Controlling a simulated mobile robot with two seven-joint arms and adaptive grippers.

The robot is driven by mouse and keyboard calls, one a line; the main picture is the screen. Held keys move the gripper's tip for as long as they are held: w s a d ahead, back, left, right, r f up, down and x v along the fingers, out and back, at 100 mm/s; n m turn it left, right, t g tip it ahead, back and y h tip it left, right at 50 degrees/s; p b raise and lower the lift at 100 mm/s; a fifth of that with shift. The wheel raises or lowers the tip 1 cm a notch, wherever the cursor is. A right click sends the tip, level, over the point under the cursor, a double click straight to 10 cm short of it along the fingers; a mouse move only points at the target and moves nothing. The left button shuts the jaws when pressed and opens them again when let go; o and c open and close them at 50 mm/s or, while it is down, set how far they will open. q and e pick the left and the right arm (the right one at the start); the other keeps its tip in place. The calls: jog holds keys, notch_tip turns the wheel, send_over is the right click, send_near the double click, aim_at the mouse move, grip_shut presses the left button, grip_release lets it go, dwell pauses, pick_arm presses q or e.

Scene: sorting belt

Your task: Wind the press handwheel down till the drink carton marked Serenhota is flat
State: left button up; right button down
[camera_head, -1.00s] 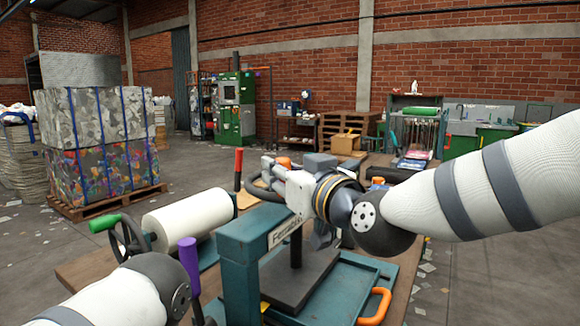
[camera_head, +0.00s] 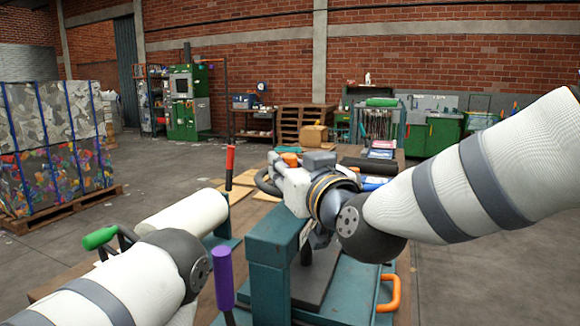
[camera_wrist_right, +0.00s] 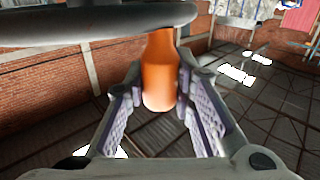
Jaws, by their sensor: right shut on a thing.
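The press (camera_head: 272,262) is a teal frame with a dark plate under it, standing at the front of the bench in the head view. Its dark handwheel (camera_head: 263,182) sits at the top, partly covered by my right gripper (camera_head: 284,170). In the right wrist view, the fingers of my right gripper (camera_wrist_right: 160,100) are shut on the wheel's orange handle (camera_wrist_right: 158,75), with the dark rim (camera_wrist_right: 100,22) above. The Serenhota carton is not visible; my right arm and the press cover much of the pressing space. My left arm shows at lower left, but its gripper is out of view.
A purple-topped lever (camera_head: 223,278) stands close to the left of the press. A red-topped lever (camera_head: 230,160) stands behind. An orange loop handle (camera_head: 390,292) sticks out at the press's right.

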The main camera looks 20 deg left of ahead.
jog(key=shift+a+f, duration=0.1)
dwell(0.3)
jog(key=c, duration=1.3)
grip_release()
jog(key=v, duration=1.2)
